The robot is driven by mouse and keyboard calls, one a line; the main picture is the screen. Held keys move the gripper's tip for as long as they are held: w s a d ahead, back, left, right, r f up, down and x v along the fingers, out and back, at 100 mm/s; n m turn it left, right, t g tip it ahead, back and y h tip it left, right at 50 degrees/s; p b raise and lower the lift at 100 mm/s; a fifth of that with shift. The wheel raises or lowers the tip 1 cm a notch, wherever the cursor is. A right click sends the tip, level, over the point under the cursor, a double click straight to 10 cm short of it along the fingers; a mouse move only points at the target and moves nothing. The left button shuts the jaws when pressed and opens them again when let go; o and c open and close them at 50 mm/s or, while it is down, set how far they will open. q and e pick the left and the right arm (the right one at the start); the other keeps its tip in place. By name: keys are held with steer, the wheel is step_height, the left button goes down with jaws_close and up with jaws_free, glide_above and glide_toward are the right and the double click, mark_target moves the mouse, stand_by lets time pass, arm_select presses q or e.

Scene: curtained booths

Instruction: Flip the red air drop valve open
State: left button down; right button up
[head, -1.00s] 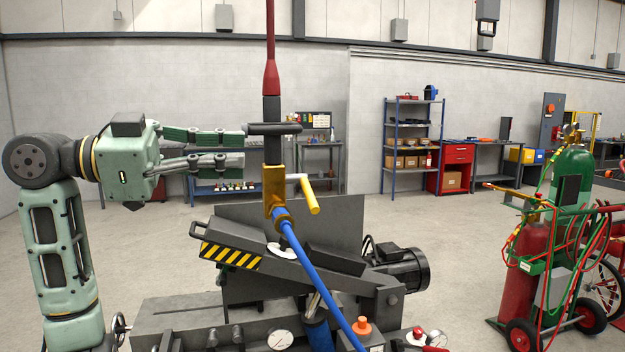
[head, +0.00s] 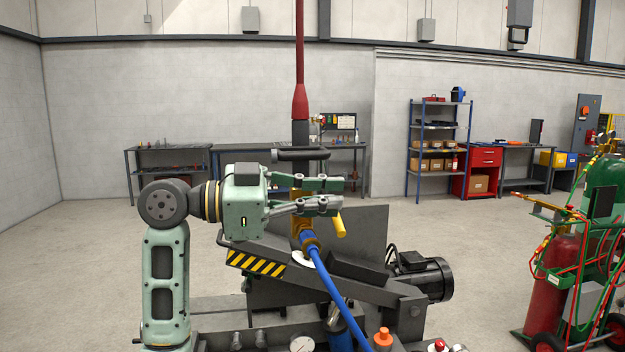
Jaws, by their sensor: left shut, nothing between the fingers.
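The red air drop pipe (head: 300,60) hangs straight down and widens into a red cone above a dark grey valve body (head: 300,133). A dark bar handle (head: 302,155) lies level across this body. Below it are a brass-yellow fitting (head: 297,228) with a slanted yellow lever (head: 340,224) and a blue hose (head: 335,280). My left gripper (head: 342,195) is shut and empty. Its fingers point right, just below the dark handle, and hide part of the drop's lower section. I cannot tell whether they touch it. My right gripper is out of view.
A dark machine with a striped yellow-black edge (head: 256,264) and a motor (head: 420,276) stands below the drop. A cart with green (head: 603,190) and red cylinders is at the right. Benches and a blue shelf (head: 440,150) line the back wall.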

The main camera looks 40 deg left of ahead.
arm_select(q)
steer(key=shift+w+a+f, duration=0.1)
steer(key=shift+w+f, duration=0.05)
steer(key=shift+f, duration=0.25)
steer(key=f+m+b, duration=0.1)
steer(key=b, duration=0.2)
steer(key=shift+f+m, duration=0.15)
steer(key=shift+m, duration=0.15)
